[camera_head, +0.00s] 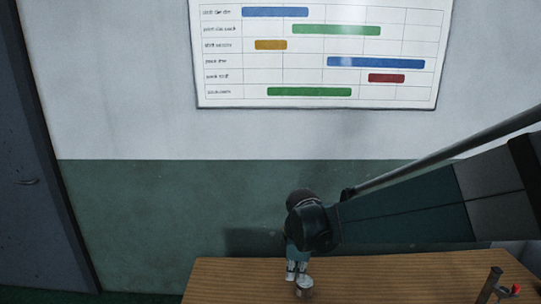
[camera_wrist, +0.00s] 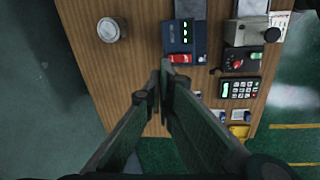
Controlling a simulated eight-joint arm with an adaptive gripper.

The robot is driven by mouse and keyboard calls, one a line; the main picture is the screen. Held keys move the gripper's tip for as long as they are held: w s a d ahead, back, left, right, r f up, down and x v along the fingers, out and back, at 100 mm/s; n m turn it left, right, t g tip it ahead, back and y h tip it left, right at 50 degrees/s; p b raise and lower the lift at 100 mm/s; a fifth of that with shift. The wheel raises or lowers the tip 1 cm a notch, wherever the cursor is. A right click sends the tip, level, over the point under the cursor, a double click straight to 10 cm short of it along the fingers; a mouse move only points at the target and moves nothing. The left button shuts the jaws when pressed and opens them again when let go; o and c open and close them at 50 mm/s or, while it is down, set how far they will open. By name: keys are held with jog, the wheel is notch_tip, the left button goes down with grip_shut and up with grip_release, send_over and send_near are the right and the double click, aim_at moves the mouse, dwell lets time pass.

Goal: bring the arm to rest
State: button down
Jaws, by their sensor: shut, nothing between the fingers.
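My arm reaches in from the right in the head view, and my gripper (camera_head: 296,272) points down over the wooden table (camera_head: 235,280). In the wrist view my gripper (camera_wrist: 163,78) has its two fingers together, with nothing visible between them. It hangs above the table (camera_wrist: 140,60); the exact height is hard to tell. Part of the gripper is hidden behind my arm's end in the head view.
A metal can (camera_head: 304,289) stands near the gripper; the wrist view shows it apart (camera_wrist: 110,30). A blue device (camera_wrist: 183,42), a grey box with a black knob (camera_wrist: 246,32) and a keypad (camera_wrist: 240,88) crowd the table. A wall chart (camera_head: 320,50) hangs behind.

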jog(key=s+d+r+m+t, duration=0.2)
jog(key=s+d+r+m, duration=0.1)
jog(key=s, duration=0.5)
jog(key=s+d+r+m+t+b, duration=0.1)
jog(key=s+d+r+m, duration=0.2)
jog(key=s+d+m, duration=0.3)
jog(key=s+d+r+m+t+b, duration=0.1)
jog(key=s+d+r+m+t, duration=0.1)
jog(key=s+d+m, duration=0.2)
jog(key=shift+s+d+r+m+t, duration=0.35)
jog(key=shift+s+m, duration=1.35)
jog(key=shift+s, duration=1.3)
notch_tip(320, 180, down, 16)
jog(key=b, duration=1.6)
jog(key=shift+r, duration=0.15)
